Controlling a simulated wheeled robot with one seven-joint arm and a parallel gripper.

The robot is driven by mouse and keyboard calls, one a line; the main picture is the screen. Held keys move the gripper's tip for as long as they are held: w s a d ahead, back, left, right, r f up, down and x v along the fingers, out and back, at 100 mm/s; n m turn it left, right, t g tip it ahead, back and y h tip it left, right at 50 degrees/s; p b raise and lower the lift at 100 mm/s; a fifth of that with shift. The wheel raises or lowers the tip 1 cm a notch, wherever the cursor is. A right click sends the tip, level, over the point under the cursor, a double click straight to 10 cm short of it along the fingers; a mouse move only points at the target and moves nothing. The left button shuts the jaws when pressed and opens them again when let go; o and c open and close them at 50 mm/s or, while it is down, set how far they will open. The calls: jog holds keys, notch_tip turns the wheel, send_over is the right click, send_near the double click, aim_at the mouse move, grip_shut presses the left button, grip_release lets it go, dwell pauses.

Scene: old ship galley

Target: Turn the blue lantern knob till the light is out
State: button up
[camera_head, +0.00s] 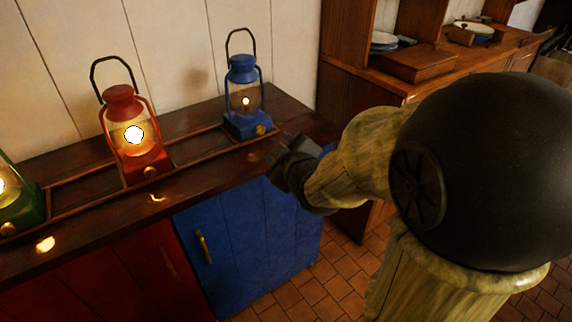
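The blue lantern (243,92) stands upright on the dark wooden counter, at its right part. A small light (246,101) glows inside its glass, dimmer than the lights in the other lanterns. Its brass knob (261,129) is at the front right of its base. My gripper (283,158) is at the counter's front edge, just below and to the right of the knob. A small gap seems to lie between them. The fingertips are dark and small, so I cannot tell whether they are open or shut.
A red lantern (126,137) and a green lantern (15,200), both brightly lit, stand to the left in the wooden rack (84,190). Blue cabinet doors (240,240) are below the counter. A wooden hutch (365,85) with plates stands at the right.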

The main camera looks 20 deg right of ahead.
jog(key=shift+b+v, duration=0.8)
jog(key=shift+v, duration=0.9)
jog(key=shift+f, duration=0.1)
jog(key=s+f+m+g, duration=0.4)
jog(key=s+f+g, duration=0.1)
jog(key=f, duration=0.4)
jog(key=s+f+m+g+h, duration=0.1)
jog(key=s+f+m+g, duration=0.4)
jog(key=f, duration=0.4)
jog(key=shift+s+a+g, duration=0.4)
jog(key=shift+s+g, duration=0.45)
jog(key=shift+g, duration=0.15)
jog(key=shift+f, duration=0.1)
jog(key=shift+c, duration=1.2)
jog(key=shift+w, duration=0.1)
